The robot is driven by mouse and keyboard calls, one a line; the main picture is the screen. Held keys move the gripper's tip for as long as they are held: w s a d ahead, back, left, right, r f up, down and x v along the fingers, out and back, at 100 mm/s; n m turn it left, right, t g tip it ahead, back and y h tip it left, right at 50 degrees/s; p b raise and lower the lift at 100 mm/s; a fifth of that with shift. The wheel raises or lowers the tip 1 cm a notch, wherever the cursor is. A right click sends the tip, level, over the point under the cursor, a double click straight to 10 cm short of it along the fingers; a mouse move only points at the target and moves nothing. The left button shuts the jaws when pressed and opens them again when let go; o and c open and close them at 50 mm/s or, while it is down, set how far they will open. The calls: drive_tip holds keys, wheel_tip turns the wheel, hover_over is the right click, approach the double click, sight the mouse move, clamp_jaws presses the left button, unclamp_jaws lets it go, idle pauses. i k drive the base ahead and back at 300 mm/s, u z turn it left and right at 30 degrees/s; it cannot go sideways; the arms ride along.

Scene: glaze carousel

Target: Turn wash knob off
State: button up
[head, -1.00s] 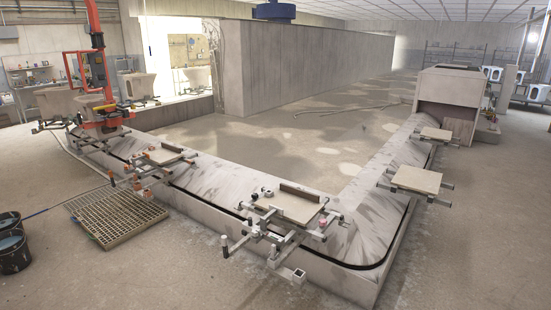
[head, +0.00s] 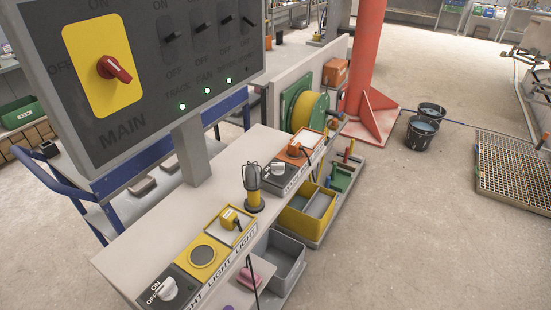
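My gripper is not in view. No knob in the head view has a readable "wash" label.
Three green lights glow on the panel. A caged lamp (head: 253,188) stands between knobs. A green hose reel (head: 303,108), a yellow bin (head: 307,212) and a red post (head: 365,60) stand beyond. Dark buckets (head: 424,130) and a floor grate (head: 515,170) are right; floor between is clear.

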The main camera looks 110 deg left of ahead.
sight(277, 169)
drive_tip(key=u, duration=1.7)
drive_tip(key=i, duration=1.75)
drive_tip(key=u, duration=1.3)
